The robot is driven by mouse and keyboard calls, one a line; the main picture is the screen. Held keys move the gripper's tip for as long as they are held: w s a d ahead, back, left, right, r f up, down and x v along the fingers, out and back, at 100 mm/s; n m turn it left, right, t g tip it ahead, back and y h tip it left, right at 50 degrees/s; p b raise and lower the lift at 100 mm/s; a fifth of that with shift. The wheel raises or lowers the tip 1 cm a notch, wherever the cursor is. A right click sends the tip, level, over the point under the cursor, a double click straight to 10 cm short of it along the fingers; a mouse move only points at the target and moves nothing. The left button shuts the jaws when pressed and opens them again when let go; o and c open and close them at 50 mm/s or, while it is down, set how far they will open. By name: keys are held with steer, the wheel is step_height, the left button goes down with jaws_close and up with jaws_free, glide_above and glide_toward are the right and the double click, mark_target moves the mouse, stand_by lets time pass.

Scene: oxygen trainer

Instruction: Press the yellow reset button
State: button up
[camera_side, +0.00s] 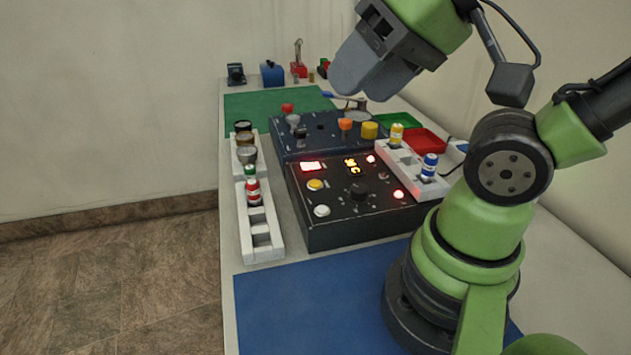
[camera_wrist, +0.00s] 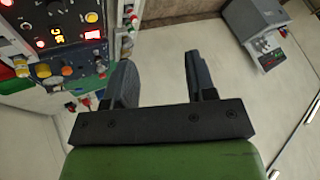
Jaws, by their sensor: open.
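The yellow button (camera_side: 315,184) sits on the top face of a black control box (camera_side: 345,228), left of its black knob and above a white button (camera_side: 322,211). A yellow button also shows in the wrist view (camera_wrist: 92,17), at the upper left beside the red display. My gripper (camera_side: 352,72) is high above the table, up and to the right of the yellow button and well apart from it. In the wrist view my gripper (camera_wrist: 162,78) has its two fingers spread with nothing between them.
A dark blue panel (camera_side: 325,128) with knobs stands behind the box. White racks with bottles flank it, one at left (camera_side: 262,240) and one at right (camera_side: 410,170). Green and red trays (camera_side: 428,140) lie behind. A blue mat (camera_side: 300,310) in front is clear.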

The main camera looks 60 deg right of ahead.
jaws_close()
stand_by(1.5)
